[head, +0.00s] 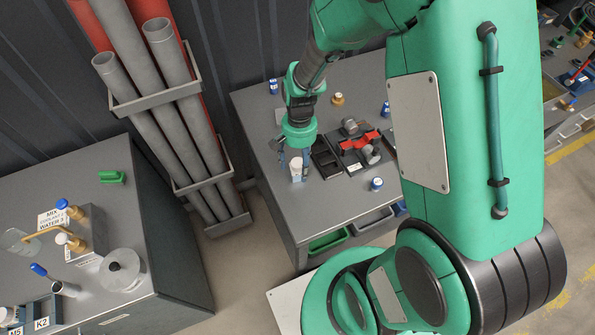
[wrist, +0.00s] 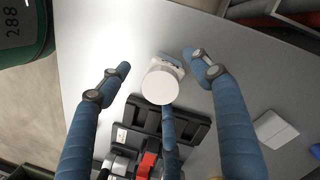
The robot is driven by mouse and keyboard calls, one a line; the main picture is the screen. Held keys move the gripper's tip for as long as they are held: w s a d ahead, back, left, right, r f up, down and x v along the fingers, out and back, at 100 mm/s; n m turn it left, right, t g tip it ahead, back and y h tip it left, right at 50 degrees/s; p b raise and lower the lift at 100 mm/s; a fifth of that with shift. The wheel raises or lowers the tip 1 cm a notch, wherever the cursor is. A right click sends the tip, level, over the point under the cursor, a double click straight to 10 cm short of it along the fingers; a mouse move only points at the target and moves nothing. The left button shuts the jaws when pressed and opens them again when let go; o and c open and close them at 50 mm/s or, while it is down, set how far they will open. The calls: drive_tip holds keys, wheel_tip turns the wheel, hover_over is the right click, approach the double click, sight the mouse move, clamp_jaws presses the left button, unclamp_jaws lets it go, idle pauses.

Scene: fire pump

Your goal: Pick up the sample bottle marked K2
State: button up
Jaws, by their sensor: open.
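A white-capped bottle (head: 296,173) stands on the grey workbench (head: 262,150), near its left edge. In the wrist view its round white cap (wrist: 160,86) faces me, with a small printed patch at its far side; I cannot read a marking on it. My gripper (head: 294,161) points down over this bottle. In the wrist view my gripper (wrist: 157,70) has its three blue fingers spread around the bottle, with gaps at the two side fingers; I cannot tell whether the lower finger touches it.
A black tray (head: 326,158) and a grey-and-red valve assembly (head: 359,141) lie close right of the bottle. A blue-marked container (head: 376,184) stands nearer the front edge, and a brass fitting (head: 337,99) behind. Grey pipes (head: 160,120) stand in a rack to the left.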

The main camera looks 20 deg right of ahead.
idle(0.4)
drive_tip(key=c, duration=1.3)
drive_tip(key=shift+r, duration=0.1)
drive_tip(key=shift+r, duration=0.5)
drive_tip(key=r, duration=0.1)
drive_tip(key=r+p, duration=0.1)
drive_tip(key=shift+s+r, duration=0.3)
drive_tip(key=shift+s, duration=0.05)
drive_tip(key=s+r+p, duration=0.1)
drive_tip(key=s, duration=1.4)
drive_tip(key=shift+s+a+r, duration=0.15)
drive_tip(key=shift+a, duration=0.2)
